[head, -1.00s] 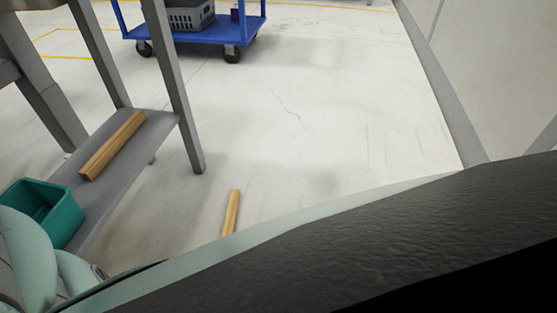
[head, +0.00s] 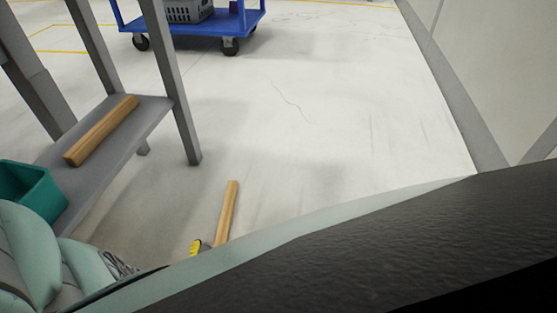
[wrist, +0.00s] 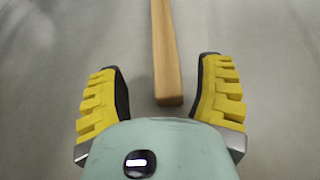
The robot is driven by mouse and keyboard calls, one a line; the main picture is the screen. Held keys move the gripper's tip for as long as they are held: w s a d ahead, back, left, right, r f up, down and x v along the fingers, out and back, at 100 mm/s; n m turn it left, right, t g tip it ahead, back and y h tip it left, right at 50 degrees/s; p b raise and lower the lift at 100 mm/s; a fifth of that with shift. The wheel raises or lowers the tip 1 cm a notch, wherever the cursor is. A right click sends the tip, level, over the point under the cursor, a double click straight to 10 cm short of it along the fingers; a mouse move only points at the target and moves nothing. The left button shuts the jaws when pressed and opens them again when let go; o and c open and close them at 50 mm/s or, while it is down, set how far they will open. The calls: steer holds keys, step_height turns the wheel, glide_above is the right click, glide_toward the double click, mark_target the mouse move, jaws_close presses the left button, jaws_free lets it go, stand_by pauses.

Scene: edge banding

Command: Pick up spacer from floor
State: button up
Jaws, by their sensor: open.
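The spacer, a light wooden bar (head: 228,212), lies on the floor in the lower middle of the head view, its near end hidden by my own body. In the wrist view the wooden bar (wrist: 164,55) runs from the top edge down to an end between my fingertips. My gripper (wrist: 160,85) is open, with one yellow-padded finger on each side of the bar's end and gaps between. The bar is not held. In the head view only a bit of a yellow finger (head: 196,247) shows, just left of the bar.
A grey bench with a lower shelf (head: 150,122) stands at the left. A second wooden bar (head: 102,130) and a teal bin (head: 40,190) are on that shelf. A blue cart (head: 190,28) stands at the back. A wall is at the right; the middle floor is clear.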

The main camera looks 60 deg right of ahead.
mark_target(220, 239)
steer(key=b+x, duration=0.1)
steer(key=x, duration=0.1)
steer(key=b+x, duration=0.1)
steer(key=x, duration=0.1)
steer(key=shift+s+f+b, duration=0.25)
steer(key=shift+s+b, duration=0.05)
steer(key=shift+w+d, duration=0.2)
steer(key=shift+d, duration=0.3)
steer(key=shift+a+r, duration=0.1)
steer(key=shift+a, duration=0.05)
steer(key=shift+a, duration=0.1)
steer(key=c, duration=0.9)
steer(key=shift+s, duration=0.1)
jaws_close()
